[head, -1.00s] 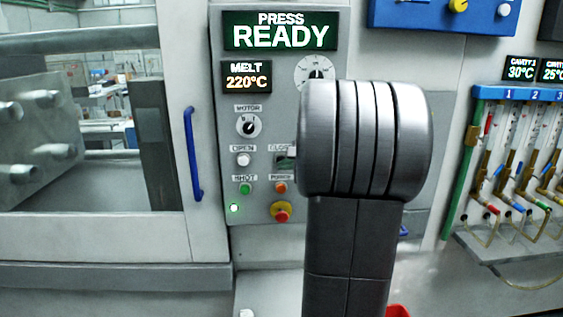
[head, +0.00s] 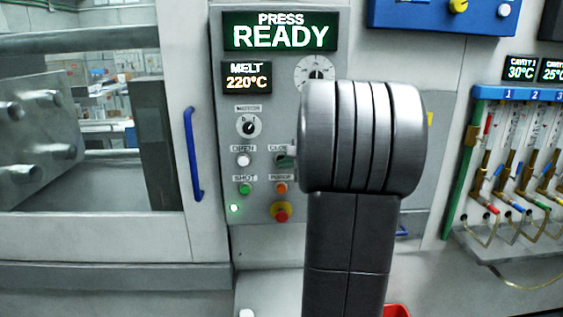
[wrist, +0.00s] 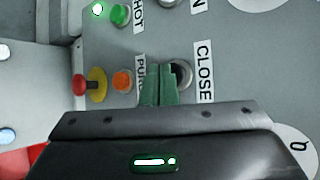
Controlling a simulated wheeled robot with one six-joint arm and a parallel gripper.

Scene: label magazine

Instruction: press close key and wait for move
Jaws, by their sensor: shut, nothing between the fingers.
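The close key (wrist: 184,72) shows in the wrist view as a round key with a metal rim beside the CLOSE label (wrist: 204,72). My gripper (wrist: 161,68) is shut and empty, with its green fingertips in front of the panel, overlapping the key's left side. Whether they touch the key cannot be told. In the head view my arm hides most of the key and part of its label. The display (head: 280,31) reads PRESS READY.
The panel also has an orange key (wrist: 122,81), a green shot key (wrist: 120,15) and a red stop button (wrist: 80,85) on yellow. A blue door handle (head: 193,155) stands left of the panel. Hoses and valves (head: 505,165) are at the right.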

